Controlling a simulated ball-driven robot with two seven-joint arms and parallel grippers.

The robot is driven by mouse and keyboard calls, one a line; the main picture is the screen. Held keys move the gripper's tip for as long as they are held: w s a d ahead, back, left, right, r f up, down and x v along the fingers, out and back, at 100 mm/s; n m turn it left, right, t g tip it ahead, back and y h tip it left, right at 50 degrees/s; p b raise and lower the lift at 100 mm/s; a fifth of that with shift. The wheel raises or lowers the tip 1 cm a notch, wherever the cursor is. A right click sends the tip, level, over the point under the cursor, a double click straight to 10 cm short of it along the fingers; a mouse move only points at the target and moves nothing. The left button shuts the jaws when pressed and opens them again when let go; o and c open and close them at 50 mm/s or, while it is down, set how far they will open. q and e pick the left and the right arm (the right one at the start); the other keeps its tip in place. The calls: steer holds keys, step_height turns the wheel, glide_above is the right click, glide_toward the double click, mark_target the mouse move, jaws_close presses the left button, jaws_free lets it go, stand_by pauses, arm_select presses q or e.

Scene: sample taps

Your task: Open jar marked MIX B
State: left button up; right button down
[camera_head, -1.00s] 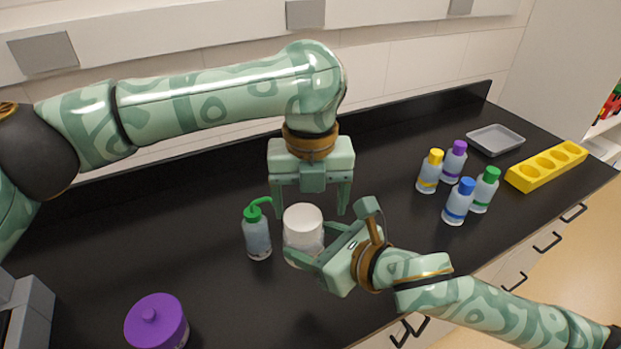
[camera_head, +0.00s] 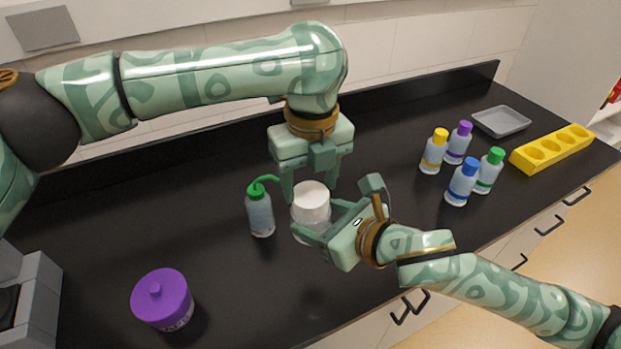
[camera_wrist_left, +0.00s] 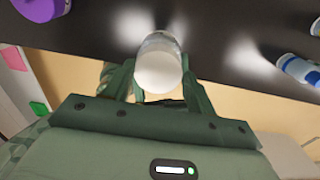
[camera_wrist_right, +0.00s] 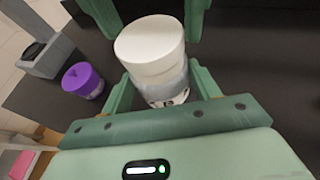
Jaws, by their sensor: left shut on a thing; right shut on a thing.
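A clear jar (camera_head: 309,222) with a white lid (camera_head: 311,194) stands upright near the middle of the black counter. Its label is partly visible in the right wrist view (camera_wrist_right: 166,102), but I cannot read it. My left gripper (camera_head: 311,188) comes down from above and is shut on the white lid, with a finger on each side; the lid also shows in the left wrist view (camera_wrist_left: 158,72). My right gripper (camera_head: 318,222) comes from the right and is shut on the jar's body, below the lid. The lid appears seated on the jar.
A wash bottle with a green spout (camera_head: 260,212) stands close to the jar's left. A purple-lidded jar (camera_head: 162,300) is at front left. Several capped bottles (camera_head: 461,184), a grey tray (camera_head: 501,122) and a yellow rack (camera_head: 552,149) are to the right. The front middle of the counter is clear.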

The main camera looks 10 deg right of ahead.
mark_target(312, 191)
arm_select(q)
steer(key=n, duration=0.7)
steer(key=shift+s+d+f, duration=0.1)
steer(key=shift+d+f, duration=0.1)
steer(key=shift+d, duration=0.1)
steer(key=n, duration=0.7)
steer(key=shift+a+g, duration=0.25)
steer(key=shift+g, duration=0.05)
steer(key=shift+r, duration=0.15)
steer(key=shift+c, duration=0.2)
steer(key=shift+w+d+r+h, duration=0.1)
steer(key=shift+r+h, duration=0.05)
steer(key=shift+r, duration=0.4)
steer(key=shift+w+r+h, duration=0.1)
steer(key=shift+r+h, duration=0.05)
steer(key=shift+r, duration=0.6)
steer(key=shift+c, duration=0.5)
steer(key=shift+w+r, duration=0.1)
jaws_close()
steer(key=shift+r, duration=1.8)
